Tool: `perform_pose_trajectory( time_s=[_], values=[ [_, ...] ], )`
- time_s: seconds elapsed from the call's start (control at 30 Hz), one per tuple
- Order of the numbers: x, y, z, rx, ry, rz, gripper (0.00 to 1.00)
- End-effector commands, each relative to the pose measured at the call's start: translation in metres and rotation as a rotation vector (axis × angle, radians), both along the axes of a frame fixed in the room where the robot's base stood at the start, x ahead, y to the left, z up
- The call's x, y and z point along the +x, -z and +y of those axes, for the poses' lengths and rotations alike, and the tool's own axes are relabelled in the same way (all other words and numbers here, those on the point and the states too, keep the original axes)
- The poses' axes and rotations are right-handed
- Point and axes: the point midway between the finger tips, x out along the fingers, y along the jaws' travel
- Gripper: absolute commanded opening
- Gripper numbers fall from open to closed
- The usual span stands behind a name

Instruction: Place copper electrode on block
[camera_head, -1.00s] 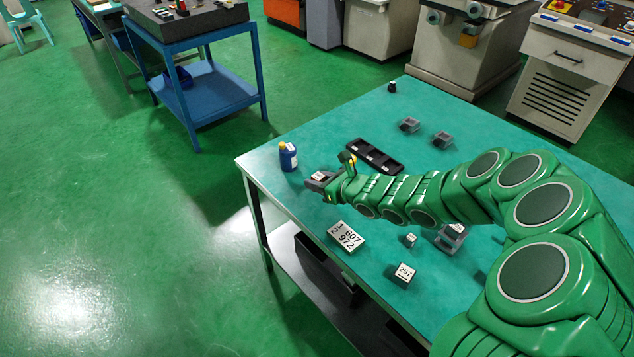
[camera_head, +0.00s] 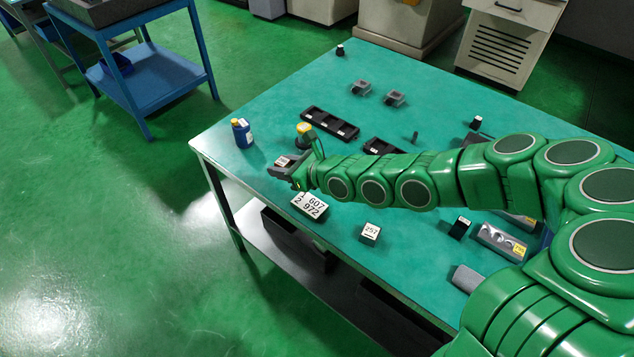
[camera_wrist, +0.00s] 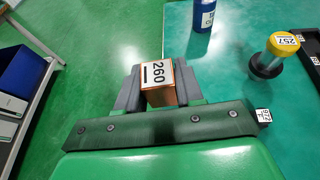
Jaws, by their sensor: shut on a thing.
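My gripper (camera_wrist: 159,85) is shut on a block-like piece with orange-copper sides and a white top marked 260 (camera_wrist: 158,73), seen in the wrist view. I take it to be the copper electrode. In the head view my gripper (camera_head: 288,166) is near the left end of the teal table, and the piece is small there. A white block marked 257 (camera_head: 370,233) stands near the table's front edge. A larger flat white-topped block with numbers including 607 and 972 (camera_head: 311,204) lies just in front of my gripper. I cannot tell which block the task means.
A blue bottle (camera_head: 241,132) stands near the table's left corner. A yellow-topped dark cylinder (camera_head: 304,129) is just behind my gripper, and a black tray (camera_head: 331,124) beyond it. Small grey blocks (camera_head: 361,88) sit farther back. A grey holder (camera_head: 500,241) lies at right.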

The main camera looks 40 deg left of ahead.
Motion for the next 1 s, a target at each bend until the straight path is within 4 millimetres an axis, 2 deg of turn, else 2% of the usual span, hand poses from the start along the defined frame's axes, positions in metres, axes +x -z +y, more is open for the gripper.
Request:
perform_pose_trajectory(
  time_s=[0.17, 0.57, 0.77, 1.0],
  values=[
    [0.004, -0.001, -0.002, 0.0, 0.002, -0.002, 0.0],
    [0.04, -0.013, -0.025, 0.0, 0.012, -0.006, 0.0],
    [0.059, -0.019, -0.043, -0.001, 0.003, -0.005, 0.0],
    [0.078, -0.022, -0.073, -0.003, -0.024, -0.004, 0.0]
  ],
)
